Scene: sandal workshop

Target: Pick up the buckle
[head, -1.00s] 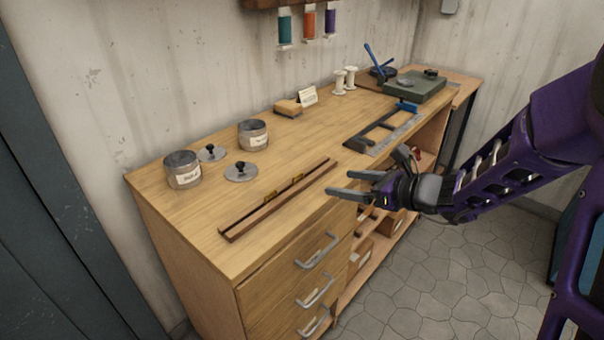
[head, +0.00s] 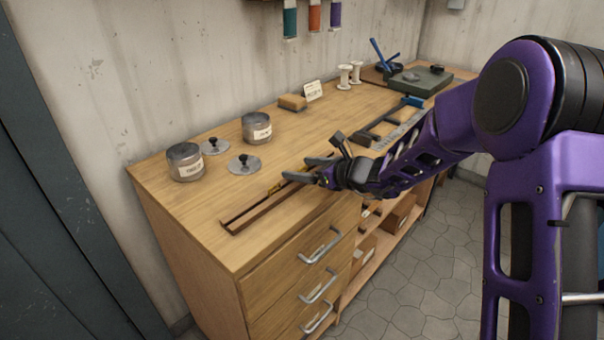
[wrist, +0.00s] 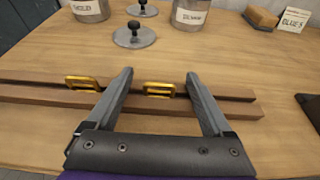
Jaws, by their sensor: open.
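Two gold buckles lie across a dark slotted wooden rack (head: 247,212) near the front edge of the workbench. In the wrist view, one buckle (wrist: 82,83) is to the left, outside my fingers. One buckle (head: 274,188) shows there just left of the fingers.
Two labelled tins (head: 185,162) (head: 256,127) stand behind the rack, with knobbed lids (head: 244,163) (head: 215,146) beside them. A tan block (head: 292,102) and a card (head: 313,90) are farther back. A dark frame (head: 385,130) lies to the right.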

